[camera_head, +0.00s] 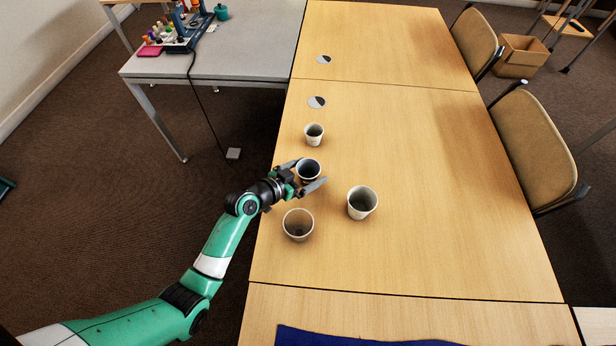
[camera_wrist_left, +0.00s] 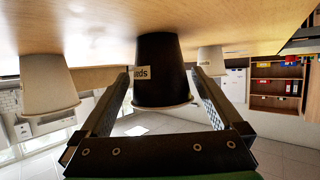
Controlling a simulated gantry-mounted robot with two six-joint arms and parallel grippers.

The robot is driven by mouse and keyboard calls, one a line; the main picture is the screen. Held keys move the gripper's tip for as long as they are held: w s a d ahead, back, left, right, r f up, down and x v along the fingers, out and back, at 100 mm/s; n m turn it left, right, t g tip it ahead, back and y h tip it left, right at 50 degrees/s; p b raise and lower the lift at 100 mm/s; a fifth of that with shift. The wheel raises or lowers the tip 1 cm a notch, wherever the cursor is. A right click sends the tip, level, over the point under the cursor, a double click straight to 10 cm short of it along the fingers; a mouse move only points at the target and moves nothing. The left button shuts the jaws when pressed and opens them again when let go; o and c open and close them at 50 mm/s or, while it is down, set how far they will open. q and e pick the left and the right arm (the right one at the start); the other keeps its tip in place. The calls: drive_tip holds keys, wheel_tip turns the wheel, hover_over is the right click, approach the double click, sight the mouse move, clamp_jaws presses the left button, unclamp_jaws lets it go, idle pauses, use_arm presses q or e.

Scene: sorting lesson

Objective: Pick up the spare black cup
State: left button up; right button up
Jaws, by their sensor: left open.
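The black cup (camera_head: 308,170) stands on the wooden table near its left edge. My left gripper (camera_head: 311,174) is open, with one finger on each side of the cup. In the left wrist view, which is upside down, the black cup (camera_wrist_left: 160,85) sits between the two fingers and bears a partly hidden label. I cannot tell whether the fingers touch it. My right gripper is not in view.
A small pale cup (camera_head: 314,141) stands beyond the black one, a beige cup (camera_head: 298,236) nearer, and a larger white cup (camera_head: 360,212) to the right. The wooden table (camera_head: 440,200) is clear further right. A grey desk (camera_head: 250,55) stands at the upper left.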

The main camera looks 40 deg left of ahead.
sight(315, 168)
use_arm(q)
drive_tip(key=b+x, duration=0.1)
drive_tip(key=x, duration=0.2)
drive_tip(key=shift+w, duration=0.15)
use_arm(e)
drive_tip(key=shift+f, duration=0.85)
use_arm(q)
drive_tip(key=c, duration=1.2)
drive_tip(key=shift+r, duration=0.15)
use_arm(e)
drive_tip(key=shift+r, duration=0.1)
